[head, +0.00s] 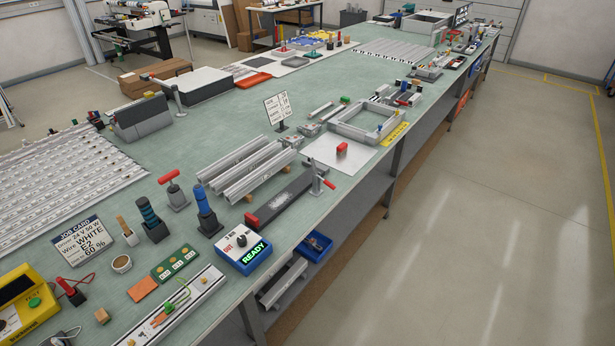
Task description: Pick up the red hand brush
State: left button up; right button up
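I cannot tell for certain which thing is the red hand brush. A long flat red object (254,80) lies on the green bench top beside a grey box, towards the back; its bristles, if any, are too small to see. A small upright red block (341,149) stands on a white sheet near the bench's right edge. Neither of my grippers is in view, and nothing is seen holding any of these.
The long green bench (225,125) is crowded. Aluminium profiles (245,168), a grey frame (368,124), a job card (81,241) and a blue READY box (243,249) stand on it. Open floor (470,210) lies along its right side.

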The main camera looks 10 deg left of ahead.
aim_at(342, 148)
jog(key=i+l+z, duration=0.1)
jog(key=z, duration=0.35)
jog(key=i+z, duration=0.2)
jog(key=z, duration=0.25)
jog(key=i, duration=0.85)
jog(key=i+u, duration=0.1)
jog(key=i, duration=0.7)
jog(key=i+l, duration=0.15)
jog(key=i, duration=0.7)
jog(key=i+l, duration=0.1)
jog(key=i, duration=0.7)
jog(key=i+l+u, duration=0.1)
jog(key=i, duration=0.75)
jog(key=i+u, duration=0.2)
jog(key=u, duration=2)
